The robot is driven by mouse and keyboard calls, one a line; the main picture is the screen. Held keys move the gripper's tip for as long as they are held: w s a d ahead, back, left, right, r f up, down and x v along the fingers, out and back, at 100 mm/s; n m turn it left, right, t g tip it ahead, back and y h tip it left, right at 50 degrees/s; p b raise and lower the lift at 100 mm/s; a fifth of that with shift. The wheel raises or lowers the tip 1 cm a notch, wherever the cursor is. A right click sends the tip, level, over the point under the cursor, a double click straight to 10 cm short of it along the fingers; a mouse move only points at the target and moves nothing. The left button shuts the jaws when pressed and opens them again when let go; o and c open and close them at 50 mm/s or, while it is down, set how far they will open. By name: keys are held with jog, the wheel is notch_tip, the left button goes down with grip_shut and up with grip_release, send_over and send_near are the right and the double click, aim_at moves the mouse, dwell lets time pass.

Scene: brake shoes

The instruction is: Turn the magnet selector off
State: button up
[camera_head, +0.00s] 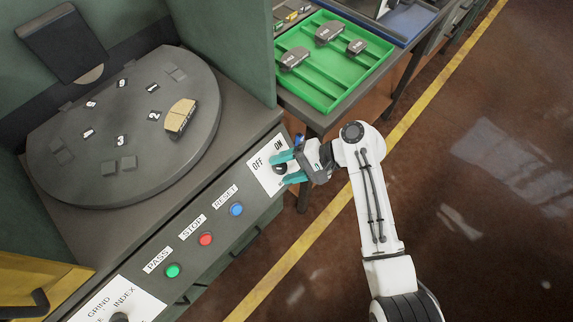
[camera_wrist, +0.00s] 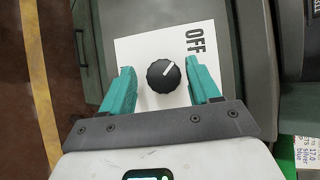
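The magnet selector is a black round knob (camera_wrist: 163,75) on a white plate (camera_wrist: 130,48) marked OFF and ON. In the head view the plate (camera_head: 260,178) sits at the right end of the sloped control panel, with the dark knob (camera_head: 280,169) partly covered by my fingers. My gripper (camera_head: 287,167) has teal fingers, open on either side of the knob, with gaps visible in the wrist view (camera_wrist: 160,68).
Blue (camera_head: 237,209), red (camera_head: 205,239) and green (camera_head: 173,270) buttons line the panel to the left. A round dark table (camera_head: 60,130) behind holds a brake shoe (camera_head: 180,118). A green tray (camera_head: 318,98) with brake shoes stands beyond my gripper. The floor at right is clear.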

jog(key=shift+r, duration=0.15)
jog(key=shift+w+d+r, duration=0.1)
jog(key=shift+d, duration=0.1)
jog(key=v, duration=1)
jog(key=shift+d, duration=0.1)
